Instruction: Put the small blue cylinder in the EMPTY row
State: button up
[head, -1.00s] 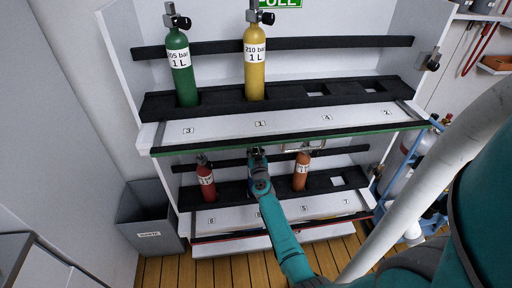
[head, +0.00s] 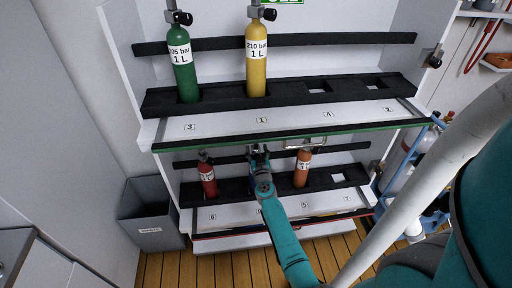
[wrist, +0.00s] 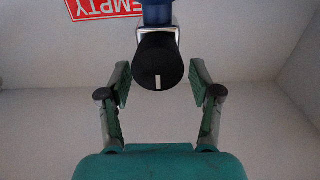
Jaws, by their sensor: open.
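In the wrist view, a blue cylinder (wrist: 160,12) shows at the top edge, with a pale collar and a black knob (wrist: 160,60) pointing towards me. The fingers of my gripper (wrist: 160,82) are open on either side of the knob, with gaps visible on both sides. A red EMPTY sign (wrist: 103,8) is on the wall behind, upside down in this view. In the head view, my gripper (head: 259,152) is over the lower shelf, between the red and orange cylinders.
The lower rack holds a red cylinder (head: 207,176) and an orange cylinder (head: 302,168); a square hole is open at its right. The upper shelf (head: 225,126) overhangs it, bearing green (head: 185,66) and yellow (head: 256,65) cylinders and two open holes. A grey bin (head: 150,222) stands left.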

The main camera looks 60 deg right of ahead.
jog(key=s+a+n+t+y, duration=0.1)
jog(key=s+a+y, duration=0.1)
jog(key=s+a, duration=0.7)
jog(key=s+a+f+n+t+y, duration=0.15)
jog(key=s+a, duration=0.25)
jog(key=a, duration=0.9)
jog(key=s+a+n+t+y, duration=0.1)
jog(key=s+a+n+y, duration=0.1)
jog(key=s+a, duration=0.75)
jog(key=s+a+r+n+y, duration=0.5)
jog(key=s+a+r+y, duration=0.3)
jog(key=s+a+r, duration=0.5)
jog(key=shift+s+a+r, duration=0.15)
jog(key=shift+s+a, duration=1)
jog(key=shift+a, duration=0.75)
jog(key=shift+g, duration=0.25)
